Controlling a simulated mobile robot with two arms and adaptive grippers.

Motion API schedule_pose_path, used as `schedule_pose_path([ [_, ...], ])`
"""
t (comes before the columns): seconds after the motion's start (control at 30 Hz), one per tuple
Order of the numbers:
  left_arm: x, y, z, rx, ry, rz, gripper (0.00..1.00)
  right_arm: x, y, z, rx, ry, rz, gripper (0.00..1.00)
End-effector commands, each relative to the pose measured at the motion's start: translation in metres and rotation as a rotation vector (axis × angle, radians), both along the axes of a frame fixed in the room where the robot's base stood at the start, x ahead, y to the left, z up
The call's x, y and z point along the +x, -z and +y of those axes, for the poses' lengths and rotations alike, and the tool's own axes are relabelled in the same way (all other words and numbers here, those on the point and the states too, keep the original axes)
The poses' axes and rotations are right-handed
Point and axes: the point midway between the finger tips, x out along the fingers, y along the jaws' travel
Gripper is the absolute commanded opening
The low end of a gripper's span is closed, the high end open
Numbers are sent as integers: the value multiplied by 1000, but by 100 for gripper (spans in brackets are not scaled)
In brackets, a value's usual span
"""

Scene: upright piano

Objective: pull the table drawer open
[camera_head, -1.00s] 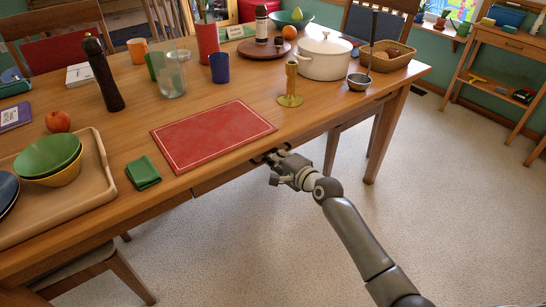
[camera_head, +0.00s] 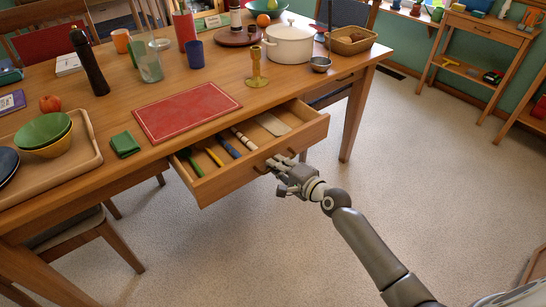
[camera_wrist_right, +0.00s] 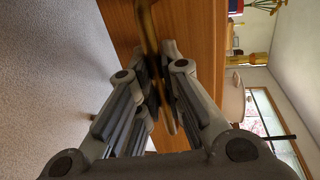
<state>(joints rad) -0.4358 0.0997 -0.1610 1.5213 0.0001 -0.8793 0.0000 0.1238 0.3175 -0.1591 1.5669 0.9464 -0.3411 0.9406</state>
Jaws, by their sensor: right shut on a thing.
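The table drawer (camera_head: 225,181) stands pulled well out from under the front edge of the wooden table (camera_head: 100,115). Its inside shows, with a green, a yellow and a blue slim item, a pale banded one and a flat pale piece (camera_head: 272,123) lying in it. My right gripper (camera_head: 273,166) is at the middle of the drawer front, its fingers closed around the handle. In the right wrist view the brown curved handle (camera_wrist_right: 148,28) passes between the fingers (camera_wrist_right: 162,82); the fingers hide part of it. My left gripper is not in view.
A brass candlestick (camera_head: 256,68) and a white pot (camera_head: 289,42) stand farther right. A chair (camera_head: 75,240) is at the left; the carpet (camera_head: 220,260) before the drawer is clear.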

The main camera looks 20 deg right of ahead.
Motion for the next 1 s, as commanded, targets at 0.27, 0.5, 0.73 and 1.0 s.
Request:
schedule_pose_path([
  [0.27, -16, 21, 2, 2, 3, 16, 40, -31, -1, -11, 0, -1, 1, 0],
  [0.5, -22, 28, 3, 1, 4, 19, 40, -41, 0, -14, 0, -1, 0, 0],
  [0.73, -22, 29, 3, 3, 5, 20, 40, -41, 0, -14, 1, -1, 0, 0],
  [1.0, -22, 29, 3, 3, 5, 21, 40, -41, 0, -15, 1, -1, -1, 28],
])
